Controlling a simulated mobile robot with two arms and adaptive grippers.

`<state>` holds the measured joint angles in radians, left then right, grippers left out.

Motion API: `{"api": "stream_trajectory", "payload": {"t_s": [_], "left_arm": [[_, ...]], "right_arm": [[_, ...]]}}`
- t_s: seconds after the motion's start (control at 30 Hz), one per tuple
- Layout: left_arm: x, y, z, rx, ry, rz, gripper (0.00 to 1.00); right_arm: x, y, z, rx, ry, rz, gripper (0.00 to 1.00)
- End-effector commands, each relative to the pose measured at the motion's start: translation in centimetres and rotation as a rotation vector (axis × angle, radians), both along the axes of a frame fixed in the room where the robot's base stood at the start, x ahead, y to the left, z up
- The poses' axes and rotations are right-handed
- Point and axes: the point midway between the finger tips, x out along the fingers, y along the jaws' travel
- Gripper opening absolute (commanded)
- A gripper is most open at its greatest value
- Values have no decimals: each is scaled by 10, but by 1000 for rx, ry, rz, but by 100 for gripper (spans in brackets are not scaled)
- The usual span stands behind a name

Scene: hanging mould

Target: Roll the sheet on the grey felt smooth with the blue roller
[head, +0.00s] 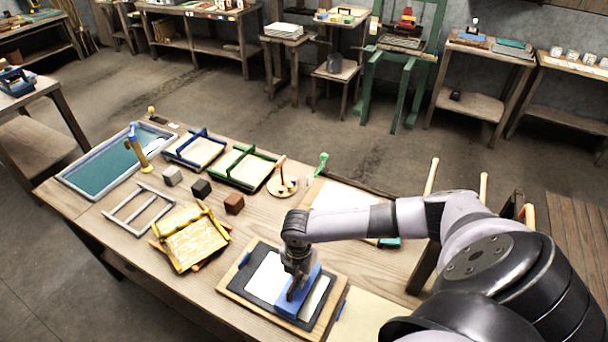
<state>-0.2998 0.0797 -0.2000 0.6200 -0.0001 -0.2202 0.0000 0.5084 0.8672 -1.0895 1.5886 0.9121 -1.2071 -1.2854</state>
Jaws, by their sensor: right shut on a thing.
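A white sheet (267,277) lies on the dark grey felt (243,285), which sits on a wooden board (233,293). My right gripper (294,288) points down over the felt and is shut on the blue roller (301,302). The roller lies across the sheet, with white showing on both its left and right sides. The gripper hides part of the roller and sheet. Whether the roller presses on the sheet cannot be told. My left gripper is not in view.
Left of the board stands a yellow mould (190,238). Behind are a grey frame (139,209), small blocks (202,188), blue (197,149) and green (245,168) framed moulds, and a water vat (112,165). Pale sheets (343,198) lie behind my right arm.

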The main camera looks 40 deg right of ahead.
Motion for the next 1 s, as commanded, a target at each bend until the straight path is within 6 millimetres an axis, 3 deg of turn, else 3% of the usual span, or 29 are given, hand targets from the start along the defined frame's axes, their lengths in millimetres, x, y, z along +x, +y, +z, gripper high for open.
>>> {"api": "stream_trajectory", "payload": {"t_s": [1.0], "left_arm": [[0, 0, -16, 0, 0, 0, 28]], "right_arm": [[42, 17, -2, 0, 1, 0, 0]]}}
